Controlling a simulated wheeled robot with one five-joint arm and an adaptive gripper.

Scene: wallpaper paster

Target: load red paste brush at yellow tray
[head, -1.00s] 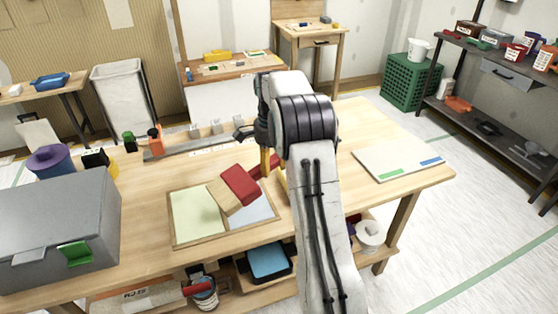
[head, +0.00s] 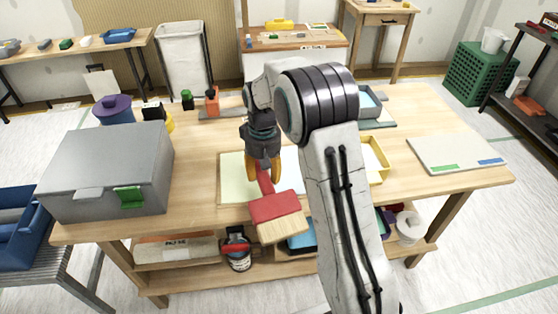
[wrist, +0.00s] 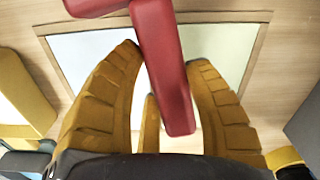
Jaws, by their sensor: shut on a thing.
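My gripper (head: 263,172) is shut on the red handle of the red paste brush (head: 275,208). The brush head with its tan bristles points toward the table's near edge, in front of a two-panel framed board (head: 232,182). In the wrist view the red handle (wrist: 163,75) runs between my yellow fingers (wrist: 165,55), and the head is cut off at the top. The yellow tray (head: 380,172) stands on the table just right of my arm, partly hidden by it. A yellow-walled thing at the left of the wrist view (wrist: 22,95) looks like the same tray.
A grey box (head: 105,170) with a green latch stands at the table's left. A white board (head: 455,153) lies at the right. A grey tray (head: 370,105) sits behind my arm.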

